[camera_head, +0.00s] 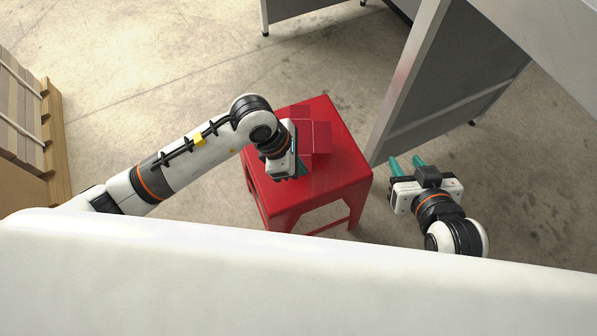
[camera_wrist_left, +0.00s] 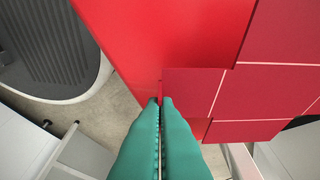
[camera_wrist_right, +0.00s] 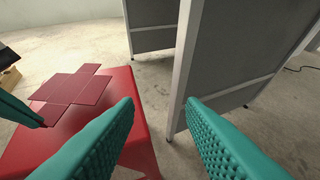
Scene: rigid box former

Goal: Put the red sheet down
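The red sheet (camera_head: 320,138) is a flat, creased blank with several flaps, over the red stool (camera_head: 345,170). It shows large in the left wrist view (camera_wrist_left: 265,90) and over the stool top in the right wrist view (camera_wrist_right: 75,88). I cannot tell whether it rests fully on the stool. My left gripper (camera_head: 300,170) has its green fingers together at the sheet's near edge, and they look shut on it (camera_wrist_left: 160,102). Part of the sheet is hidden behind my left wrist in the head view. My right gripper (camera_head: 405,165) is open and empty, right of the stool (camera_wrist_right: 160,105).
A grey metal panel (camera_head: 405,85) stands close to the right of the stool. Another grey table or panel (camera_head: 300,8) is at the back. A stacked wooden pallet load (camera_head: 30,130) is at the far left. The concrete floor left of the stool is clear.

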